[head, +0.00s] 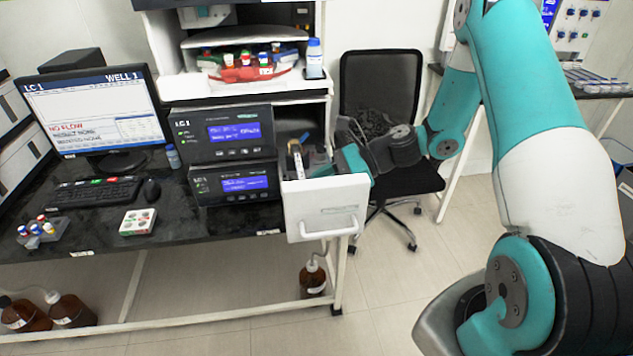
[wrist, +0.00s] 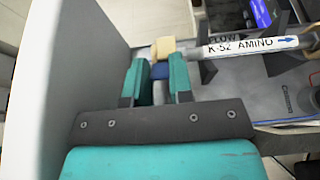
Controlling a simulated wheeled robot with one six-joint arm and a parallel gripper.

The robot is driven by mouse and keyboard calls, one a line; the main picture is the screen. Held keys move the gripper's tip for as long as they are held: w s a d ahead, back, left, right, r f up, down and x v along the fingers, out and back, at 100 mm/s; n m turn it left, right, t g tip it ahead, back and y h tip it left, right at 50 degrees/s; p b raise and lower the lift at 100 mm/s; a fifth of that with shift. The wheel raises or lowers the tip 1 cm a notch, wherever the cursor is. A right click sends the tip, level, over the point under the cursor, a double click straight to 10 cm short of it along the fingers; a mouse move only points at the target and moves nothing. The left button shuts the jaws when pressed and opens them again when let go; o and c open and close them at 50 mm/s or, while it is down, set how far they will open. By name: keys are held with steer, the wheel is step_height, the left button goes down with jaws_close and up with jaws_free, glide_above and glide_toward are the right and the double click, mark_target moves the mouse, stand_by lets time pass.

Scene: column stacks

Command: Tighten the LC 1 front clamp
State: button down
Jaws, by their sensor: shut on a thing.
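The LC 1 unit (head: 222,131) stands on the bench with its white-fronted drawer (head: 325,210) pulled out. A column labelled "FLOW K-52 AMINO" (wrist: 245,47) lies in the drawer, its tan end fitting (wrist: 163,47) towards the white front panel (wrist: 75,55). A small blue piece (wrist: 160,72), seemingly the front clamp's knob, sits beside the tan fitting. My gripper (wrist: 160,80) has its teal fingers on either side of the blue piece and is shut on it. In the head view my gripper reaches into the drawer from the right, and the clamp cannot be made out.
The monitor (head: 90,105) reads LC 1, WELL 1, NO FLOW. A small tray (head: 138,222) and a vial rack (head: 40,232) lie on the bench. A black chair (head: 382,90) stands behind my arm. A brown bottle (head: 313,278) stands below the drawer.

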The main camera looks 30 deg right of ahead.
steer(key=shift+f, duration=0.15)
stand_by(0.4)
steer(key=c, duration=1)
jaws_free()
steer(key=shift+d, duration=0.1)
steer(key=b+v, duration=0.2)
steer(key=v, duration=1.5)
steer(key=shift+d+f, duration=0.2)
steer(key=shift+d, duration=0.1)
steer(key=shift+s+a, duration=0.1)
steer(key=shift+s, duration=0.05)
